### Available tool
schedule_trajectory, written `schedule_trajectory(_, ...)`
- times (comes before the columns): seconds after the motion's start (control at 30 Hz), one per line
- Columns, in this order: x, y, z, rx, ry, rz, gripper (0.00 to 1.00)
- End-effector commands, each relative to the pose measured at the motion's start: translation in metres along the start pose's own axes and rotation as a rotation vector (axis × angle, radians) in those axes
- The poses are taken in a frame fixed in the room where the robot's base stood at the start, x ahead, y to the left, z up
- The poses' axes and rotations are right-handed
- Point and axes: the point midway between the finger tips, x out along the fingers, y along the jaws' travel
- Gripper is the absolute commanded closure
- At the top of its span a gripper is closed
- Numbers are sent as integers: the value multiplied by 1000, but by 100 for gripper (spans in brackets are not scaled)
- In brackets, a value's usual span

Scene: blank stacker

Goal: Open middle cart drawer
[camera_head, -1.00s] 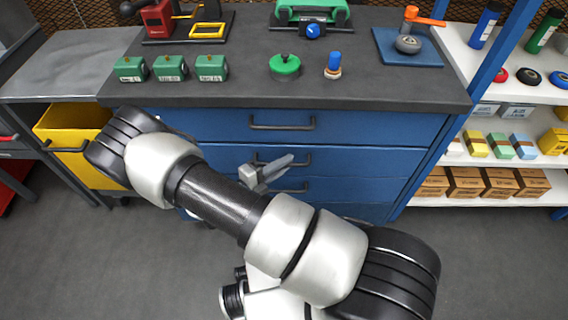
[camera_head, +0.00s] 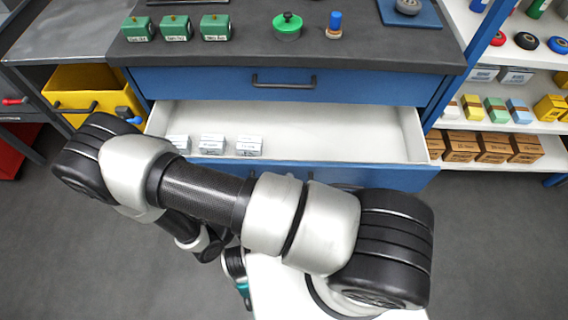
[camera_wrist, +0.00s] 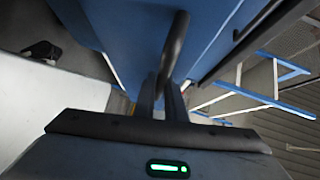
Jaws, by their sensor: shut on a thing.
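The blue cart (camera_head: 200,84) stands in front of me with its middle drawer (camera_head: 300,128) pulled well out, showing a white inside. Several small labelled grey-white blocks (camera_head: 213,144) lie at the drawer's front left. In the wrist view, my gripper (camera_wrist: 168,84) is shut on the dark drawer handle (camera_wrist: 175,45), on the blue drawer front. In the head view my own arm hides the gripper and most of the handle.
The top drawer, with its dark handle (camera_head: 283,80), is shut. Green blocks (camera_head: 175,28) and a green knobbed part (camera_head: 287,26) sit on the cart top. A yellow bin (camera_head: 88,88) is at left. White shelves with brown boxes (camera_head: 492,146) stand at right.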

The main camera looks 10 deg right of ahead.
Motion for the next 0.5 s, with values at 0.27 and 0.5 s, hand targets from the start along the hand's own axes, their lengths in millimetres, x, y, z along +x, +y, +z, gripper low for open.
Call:
schedule_trajectory(0.27,-17,4,-16,1,-2,-2,100)
schedule_trajectory(0.5,-19,4,-17,1,-2,-1,100)
